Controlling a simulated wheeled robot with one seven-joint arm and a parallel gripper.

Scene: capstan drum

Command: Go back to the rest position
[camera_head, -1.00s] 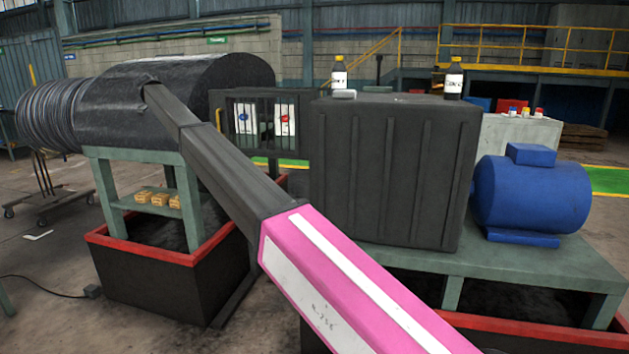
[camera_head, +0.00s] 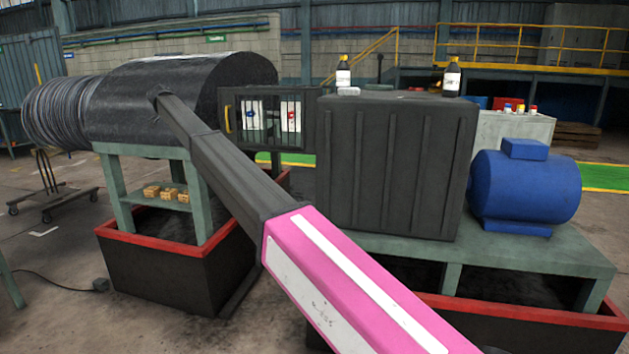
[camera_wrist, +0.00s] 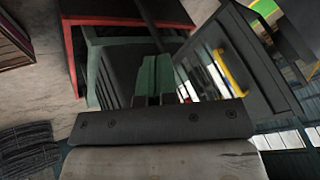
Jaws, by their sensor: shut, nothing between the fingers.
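My gripper (camera_wrist: 155,80) shows in the wrist view with its narrow fingers together and nothing visible between them. In the head view my pink and dark arm reaches up and left to the front of the black capstan drum (camera_head: 140,100). The gripper itself is hidden there behind the arm's far end. Whether the arm's end touches the drum cannot be told from this view. In the wrist view, a dark open door with a yellow handle (camera_wrist: 232,70) is close on the right of the fingers.
The drum rests on a green stand (camera_head: 118,190) in a red-rimmed pit. A barred cabinet door (camera_head: 265,118) stands beside a large dark box (camera_head: 395,165). A blue motor (camera_head: 525,185) sits on the right bench. Two bottles (camera_head: 343,72) (camera_head: 452,78) stand on or behind the box.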

